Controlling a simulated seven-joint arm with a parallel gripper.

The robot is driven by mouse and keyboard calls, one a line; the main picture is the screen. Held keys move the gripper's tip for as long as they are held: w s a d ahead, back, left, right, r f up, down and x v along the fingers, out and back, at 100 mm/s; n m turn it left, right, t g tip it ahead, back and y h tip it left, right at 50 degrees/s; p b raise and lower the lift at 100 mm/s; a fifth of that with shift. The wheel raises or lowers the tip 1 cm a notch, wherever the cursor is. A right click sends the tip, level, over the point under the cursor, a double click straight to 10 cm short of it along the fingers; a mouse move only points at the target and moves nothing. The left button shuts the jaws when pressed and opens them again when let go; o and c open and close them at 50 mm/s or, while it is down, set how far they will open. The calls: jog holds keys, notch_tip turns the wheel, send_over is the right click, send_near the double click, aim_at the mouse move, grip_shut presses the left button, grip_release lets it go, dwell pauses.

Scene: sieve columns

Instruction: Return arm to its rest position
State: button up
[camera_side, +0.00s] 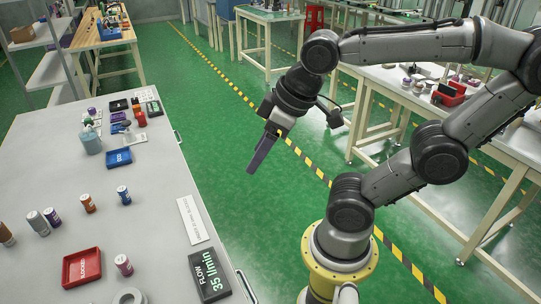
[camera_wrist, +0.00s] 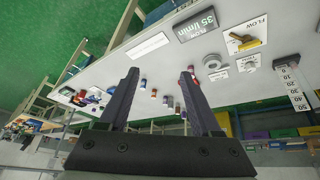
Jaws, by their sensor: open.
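My gripper (camera_side: 263,150) hangs in the air over the green floor, beyond the right edge of the grey work table (camera_side: 150,190) in the side view, tilted downward. In the wrist view my gripper (camera_wrist: 160,75) shows two dark fingers spread apart with nothing between them. Several small columns stand on the table, among them an orange one (camera_side: 88,203), a blue one (camera_side: 123,195) and a pinkish one (camera_side: 123,265). The gripper is apart from all of them.
A red tray (camera_side: 66,273), a blue tray (camera_side: 119,165) and a flow display (camera_side: 209,275) reading 35 l/min sit on the table. A bottle (camera_side: 91,140) stands at its far part. A second bench (camera_side: 400,75) with small items is behind my arm. Green floor lies between.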

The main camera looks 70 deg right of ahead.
jog(key=shift+s+d+f+m, duration=0.1)
jog(key=shift+s+f+m, duration=0.2)
jog(key=shift+s, duration=0.25)
jog(key=shift+s+d+f+m, duration=0.1)
jog(key=shift+s+f+m, duration=0.2)
jog(key=shift+s, duration=0.2)
dwell(0.5)
